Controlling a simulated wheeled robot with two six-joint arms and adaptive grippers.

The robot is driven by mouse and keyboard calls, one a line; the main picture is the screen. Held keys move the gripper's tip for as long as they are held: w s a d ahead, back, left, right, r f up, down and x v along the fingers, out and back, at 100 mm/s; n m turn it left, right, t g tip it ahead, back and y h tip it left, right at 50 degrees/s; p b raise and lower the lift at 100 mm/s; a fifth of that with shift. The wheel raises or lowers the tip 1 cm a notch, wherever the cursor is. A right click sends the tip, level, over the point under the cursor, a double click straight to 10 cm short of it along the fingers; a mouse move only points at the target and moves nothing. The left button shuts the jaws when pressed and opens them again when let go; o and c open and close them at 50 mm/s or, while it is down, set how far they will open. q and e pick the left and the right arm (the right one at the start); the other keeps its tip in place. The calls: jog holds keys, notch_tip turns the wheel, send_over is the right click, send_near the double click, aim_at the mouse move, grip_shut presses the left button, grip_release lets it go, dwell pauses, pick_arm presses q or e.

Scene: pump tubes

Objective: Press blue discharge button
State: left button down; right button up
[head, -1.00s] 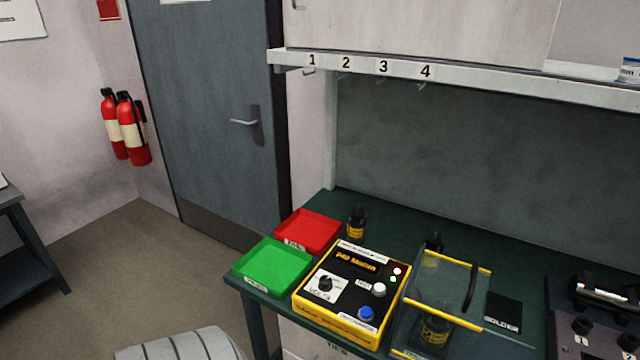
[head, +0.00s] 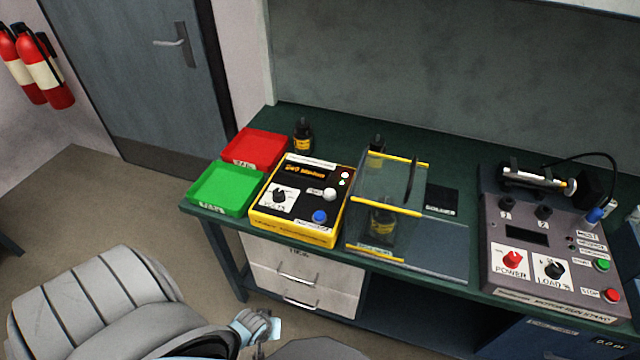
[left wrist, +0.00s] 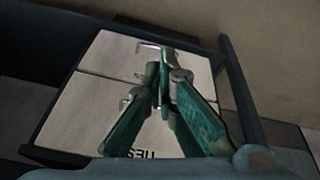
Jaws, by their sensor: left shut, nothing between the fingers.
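The blue button (head: 320,216) is on the front right of the black top of a yellow-sided tester box (head: 262,222). A small white label lies by it, too small to read. My left gripper (head: 268,328) is low in the head view, in front of the bench and well short of the box. In the left wrist view, the left gripper (left wrist: 161,78) has its green-padded fingers shut with nothing between them, in front of the drawer unit (left wrist: 95,100). The button is not in the left wrist view. My right gripper is in neither view.
A green tray (head: 222,190) and a red tray (head: 256,148) stand left of the box. A clear shield with yellow edges (head: 388,208) stands right of it, with dark bottles near. A motor test stand (head: 545,290) is further right. The bench front edge lies between gripper and box.

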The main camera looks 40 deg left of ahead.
pick_arm(q)
jog(key=w+a+r+n+t+p, duration=0.1)
jog(key=w+r+n, duration=0.5)
jog(key=r, duration=0.6)
jog(key=w+a+r+n+t+h+p, duration=0.1)
jog(key=w+r+n+t, duration=0.1)
jog(key=w+r+n, duration=0.4)
jog(key=w+a+r+n+t+h+p, duration=0.1)
jog(key=w+r+n+t, duration=0.1)
jog(key=w+r+n, duration=0.5)
jog(key=w+r, duration=0.6)
jog(key=r, duration=0.5)
jog(key=shift+w+r+t, duration=0.3)
jog(key=shift+w, duration=0.1)
